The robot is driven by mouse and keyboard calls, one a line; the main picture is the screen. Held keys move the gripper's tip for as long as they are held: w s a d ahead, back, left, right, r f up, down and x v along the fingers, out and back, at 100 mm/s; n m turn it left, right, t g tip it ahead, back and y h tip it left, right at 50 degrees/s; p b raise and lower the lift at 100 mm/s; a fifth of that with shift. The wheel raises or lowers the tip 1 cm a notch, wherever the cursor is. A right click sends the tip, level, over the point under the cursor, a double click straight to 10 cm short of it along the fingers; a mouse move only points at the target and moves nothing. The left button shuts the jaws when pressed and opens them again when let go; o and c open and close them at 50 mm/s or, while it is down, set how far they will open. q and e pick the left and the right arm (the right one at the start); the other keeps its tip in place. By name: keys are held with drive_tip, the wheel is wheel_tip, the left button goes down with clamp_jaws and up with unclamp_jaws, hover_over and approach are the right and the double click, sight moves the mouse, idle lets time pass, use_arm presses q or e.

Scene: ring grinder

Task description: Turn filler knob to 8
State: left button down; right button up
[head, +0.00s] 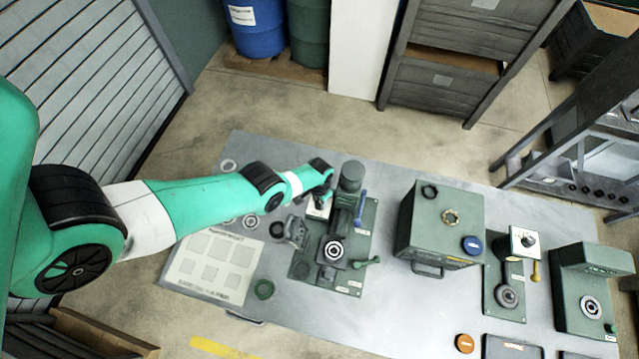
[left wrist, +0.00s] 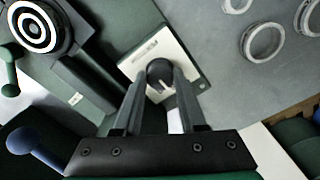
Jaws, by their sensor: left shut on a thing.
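A round black knob (left wrist: 160,72) with a pale pointer mark sits on a white square dial plate (left wrist: 139,60) in the left wrist view. My left gripper (left wrist: 160,86) is shut on this knob, one finger on each side. In the head view my left gripper (head: 323,197) reaches down to the left side of the green machine (head: 359,251), where a bit of the white plate (head: 316,212) shows; the knob is hidden there. The numbers on the plate cannot be read. A second dial plate with a black knob (head: 527,241) stands on another device at the right. My right gripper is out of view.
A green box (head: 437,228) with rings on top stands right of the machine. A blue lever (head: 361,207) and a green lever (head: 367,261) stick out from the machine. Several metal rings (left wrist: 264,41) and a marked white sheet (head: 212,265) lie on the grey table (head: 385,325).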

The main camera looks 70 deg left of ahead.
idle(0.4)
use_arm(q)
drive_tip(key=shift+c, duration=2.4)
unclamp_jaws()
